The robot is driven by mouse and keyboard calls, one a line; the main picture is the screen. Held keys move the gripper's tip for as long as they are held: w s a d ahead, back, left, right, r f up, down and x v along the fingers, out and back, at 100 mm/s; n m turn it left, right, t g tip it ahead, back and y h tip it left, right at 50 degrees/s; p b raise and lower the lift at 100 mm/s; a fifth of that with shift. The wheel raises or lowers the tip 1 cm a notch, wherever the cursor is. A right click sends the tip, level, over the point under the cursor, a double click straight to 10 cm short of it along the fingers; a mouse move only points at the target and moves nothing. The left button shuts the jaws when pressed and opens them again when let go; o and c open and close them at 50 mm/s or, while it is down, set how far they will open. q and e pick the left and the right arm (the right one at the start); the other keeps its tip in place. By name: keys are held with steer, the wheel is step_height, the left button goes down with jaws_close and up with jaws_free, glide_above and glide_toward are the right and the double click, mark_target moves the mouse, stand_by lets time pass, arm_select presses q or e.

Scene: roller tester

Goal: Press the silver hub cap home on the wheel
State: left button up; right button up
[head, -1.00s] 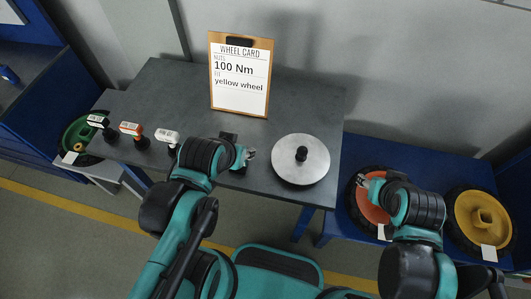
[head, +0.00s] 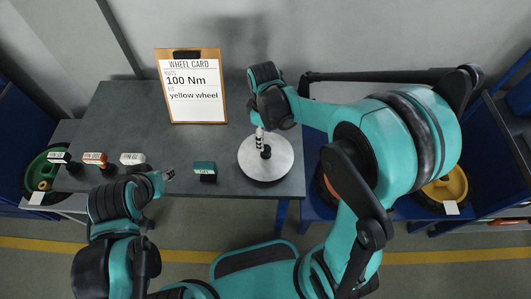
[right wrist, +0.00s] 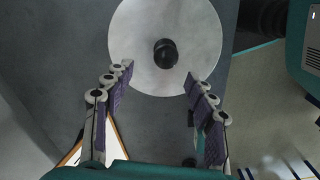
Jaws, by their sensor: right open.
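The silver hub cap (head: 279,166) is a flat round disc with a black knob, lying near the right end of the grey table. It also shows in the right wrist view (right wrist: 205,30), its knob (right wrist: 165,52) upright. My right gripper (head: 260,138) is above the disc at the knob. Its two fingers (right wrist: 158,73) are spread, with the knob ahead between their lines and nothing held. The yellow wheel (head: 452,184) is on the blue bench at the right, partly hidden by my right arm. My left gripper (head: 169,175) is at the table's front edge; its jaw gap is too small to judge.
A wheel card (head: 195,108) reading "100 Nm" and "yellow wheel" stands at the table's back. Several labelled tools stand along the front, including a teal one (head: 204,169). A green wheel (head: 42,172) is at left. An orange wheel is mostly hidden behind my right arm.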

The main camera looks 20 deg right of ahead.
mark_target(265, 150)
step_height(265, 150, down, 3)
steer(key=shift+s+r+b, duration=0.1)
steer(key=shift+s+b, duration=0.05)
steer(key=shift+b, duration=0.4)
steer(key=f+b, duration=0.1)
steer(key=f, duration=0.1)
steer(key=f+b, duration=0.1)
steer(key=shift+s+f, duration=0.4)
steer(key=shift+f, duration=0.45)
steer(key=shift+r, duration=0.1)
steer(key=shift+c, duration=0.6)
jaws_close()
